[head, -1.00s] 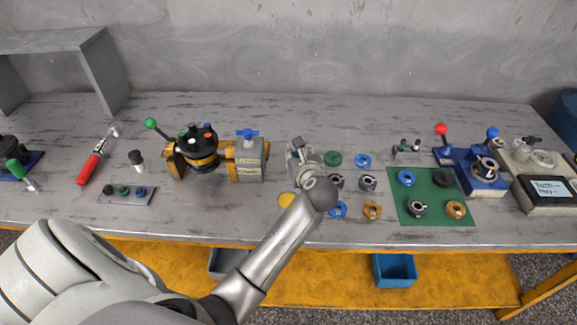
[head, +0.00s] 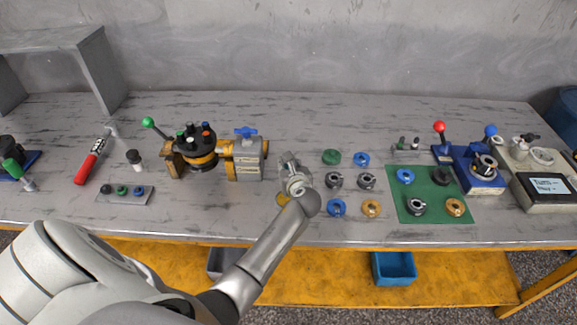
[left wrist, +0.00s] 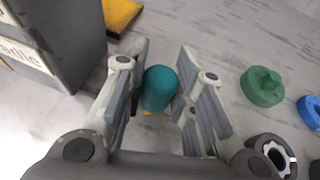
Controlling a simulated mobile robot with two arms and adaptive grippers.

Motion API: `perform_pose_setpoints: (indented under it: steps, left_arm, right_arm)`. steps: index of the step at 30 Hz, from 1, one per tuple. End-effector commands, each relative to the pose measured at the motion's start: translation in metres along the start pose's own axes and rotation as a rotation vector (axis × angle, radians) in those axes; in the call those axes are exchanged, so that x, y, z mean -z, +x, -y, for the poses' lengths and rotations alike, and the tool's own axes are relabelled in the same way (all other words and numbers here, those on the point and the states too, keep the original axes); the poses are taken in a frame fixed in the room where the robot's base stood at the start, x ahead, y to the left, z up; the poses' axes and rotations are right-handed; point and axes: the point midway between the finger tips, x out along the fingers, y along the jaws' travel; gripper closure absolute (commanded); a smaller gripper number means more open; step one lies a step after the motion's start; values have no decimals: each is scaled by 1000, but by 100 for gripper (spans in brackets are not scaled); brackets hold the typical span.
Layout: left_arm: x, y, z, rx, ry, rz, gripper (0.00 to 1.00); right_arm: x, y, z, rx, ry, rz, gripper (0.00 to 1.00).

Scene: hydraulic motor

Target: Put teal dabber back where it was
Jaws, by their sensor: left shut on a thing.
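The teal dabber (left wrist: 159,89) shows as a rounded teal cylinder between the fingers of my left gripper (left wrist: 165,95) in the left wrist view. The gripper is shut on it. In the head view my left gripper (head: 291,172) is over the table, just right of the grey valve block (head: 248,160); the dabber is hidden there by the gripper and arm. I cannot tell the gap between dabber and table. My right gripper is not in view.
A green ring (head: 331,157), blue rings (head: 336,208), grey rings (head: 335,180) and an orange ring (head: 371,208) lie to the right. A yellow-orange piece (head: 282,199) is partly behind my arm. A green mat (head: 432,195) lies farther right.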

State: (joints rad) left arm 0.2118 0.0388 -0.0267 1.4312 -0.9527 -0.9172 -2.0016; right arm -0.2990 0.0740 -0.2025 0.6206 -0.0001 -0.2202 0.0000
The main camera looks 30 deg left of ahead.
Motion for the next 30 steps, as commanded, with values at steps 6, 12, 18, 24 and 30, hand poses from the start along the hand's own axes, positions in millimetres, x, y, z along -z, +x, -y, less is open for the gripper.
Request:
perform_pose_setpoints:
  steps: [6, 12, 18, 24, 30]
  left_arm:
    - [2, 1, 0, 0, 1, 0, 57]
    - [2, 1, 0, 0, 1, 0, 54]
    - [-2, -1, 0, 0, -1, 1, 54]
    - [0, -24, 1, 3, 1, 0, 54]
    - [-1, -64, 0, 2, 0, 0, 54]
  right_arm:
    - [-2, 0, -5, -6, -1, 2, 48]
    - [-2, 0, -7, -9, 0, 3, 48]
    - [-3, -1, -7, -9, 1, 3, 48]
    - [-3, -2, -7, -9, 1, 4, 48]
    - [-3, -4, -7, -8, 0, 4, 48]
